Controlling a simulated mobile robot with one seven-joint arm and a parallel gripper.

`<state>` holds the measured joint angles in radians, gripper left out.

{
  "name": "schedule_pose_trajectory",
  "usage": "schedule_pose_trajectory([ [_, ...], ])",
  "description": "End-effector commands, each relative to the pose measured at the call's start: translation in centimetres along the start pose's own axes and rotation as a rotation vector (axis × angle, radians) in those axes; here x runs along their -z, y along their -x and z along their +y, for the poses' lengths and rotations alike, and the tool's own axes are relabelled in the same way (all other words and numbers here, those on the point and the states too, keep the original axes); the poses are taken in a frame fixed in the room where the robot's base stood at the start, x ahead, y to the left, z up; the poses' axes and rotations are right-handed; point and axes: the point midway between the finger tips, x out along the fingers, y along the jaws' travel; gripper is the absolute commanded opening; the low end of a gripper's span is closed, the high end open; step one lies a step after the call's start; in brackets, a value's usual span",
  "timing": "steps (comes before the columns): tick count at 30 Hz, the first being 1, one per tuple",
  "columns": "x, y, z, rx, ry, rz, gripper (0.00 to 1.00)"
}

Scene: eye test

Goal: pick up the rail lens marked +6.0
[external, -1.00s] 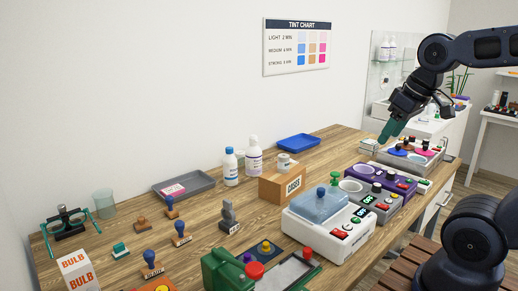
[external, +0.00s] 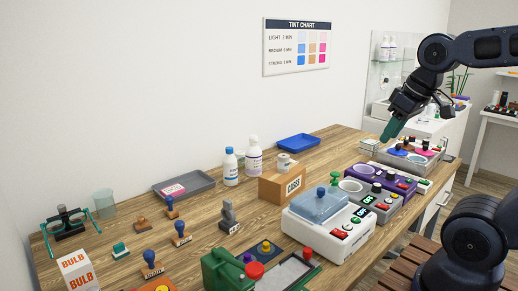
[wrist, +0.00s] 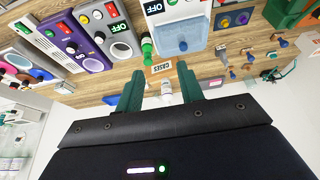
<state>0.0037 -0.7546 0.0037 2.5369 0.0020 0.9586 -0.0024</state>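No marking +6.0 can be read in either view, so I cannot tell which thing is the rail lens. My gripper (external: 389,133) hangs over the far right end of the wooden table in the external view, near a tray with coloured round pieces (external: 408,150). In the wrist view its two green fingers stand apart with nothing held between them (wrist: 160,72). A trial frame with green arms (external: 67,222) stands at the table's left end.
A purple device (external: 385,181) and a white device with a blue lid (external: 327,228) line the near edge.

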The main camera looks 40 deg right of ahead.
Motion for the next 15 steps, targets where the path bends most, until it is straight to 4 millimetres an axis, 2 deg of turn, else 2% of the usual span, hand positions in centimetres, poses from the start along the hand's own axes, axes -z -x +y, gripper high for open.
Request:
schedule_pose_trajectory([
  [9,0.4,-0.1,-0.1,0.002,0.001,-0.004,0.38],
  [11,0.9,-0.2,-0.3,0.004,0.003,-0.01,0.38],
  [15,3.3,-0.8,-1.0,0.012,0.01,-0.038,0.38],
])
